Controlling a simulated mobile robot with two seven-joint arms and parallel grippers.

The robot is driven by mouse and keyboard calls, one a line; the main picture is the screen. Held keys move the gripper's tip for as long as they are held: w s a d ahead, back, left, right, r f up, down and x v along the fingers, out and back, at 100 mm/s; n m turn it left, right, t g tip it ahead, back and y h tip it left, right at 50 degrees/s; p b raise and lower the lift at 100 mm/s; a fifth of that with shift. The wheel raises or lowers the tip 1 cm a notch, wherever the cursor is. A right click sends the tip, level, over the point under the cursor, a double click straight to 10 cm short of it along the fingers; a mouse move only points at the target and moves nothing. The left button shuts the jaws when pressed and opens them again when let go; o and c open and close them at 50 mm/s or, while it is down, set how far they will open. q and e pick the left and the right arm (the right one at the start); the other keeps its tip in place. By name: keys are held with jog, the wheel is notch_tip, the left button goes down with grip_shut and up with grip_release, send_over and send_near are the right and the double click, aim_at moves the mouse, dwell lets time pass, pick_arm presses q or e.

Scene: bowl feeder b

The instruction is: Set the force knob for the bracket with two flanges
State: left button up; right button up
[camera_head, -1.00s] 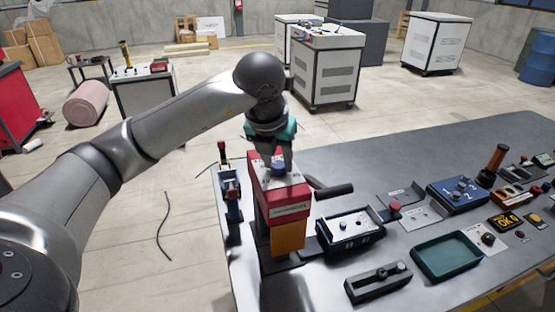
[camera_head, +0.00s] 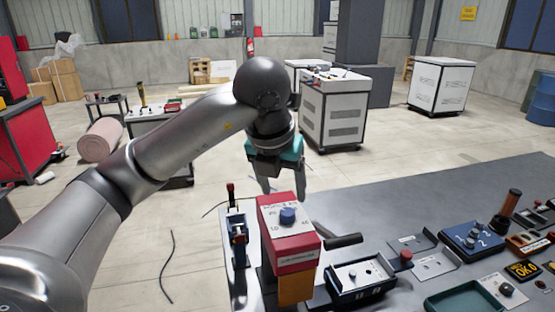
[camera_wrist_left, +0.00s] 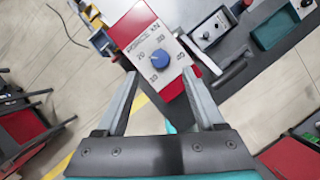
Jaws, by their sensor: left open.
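The blue force knob (camera_head: 288,214) sits on the white dial plate (camera_head: 273,223) on top of a red press head (camera_head: 292,250). In the left wrist view the knob (camera_wrist_left: 160,57) is ringed by the numbers 10, 20, 30 and 40; its pointer is too small to read. My left gripper (camera_head: 284,186) is open and empty, above and behind the knob, apart from it. In the left wrist view its fingers (camera_wrist_left: 160,76) stand either side of the knob's lower edge. Bent metal plates (camera_head: 433,264) lie on the bench at right; their flanges cannot be counted clearly.
A black press lever (camera_head: 343,241) sticks out right of the press head. A blue toggle fixture (camera_head: 238,240) stands close on its left.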

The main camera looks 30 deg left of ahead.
pick_arm(q)
jog(key=p+v, duration=0.2)
jog(key=v, duration=0.6)
dwell(0.4)
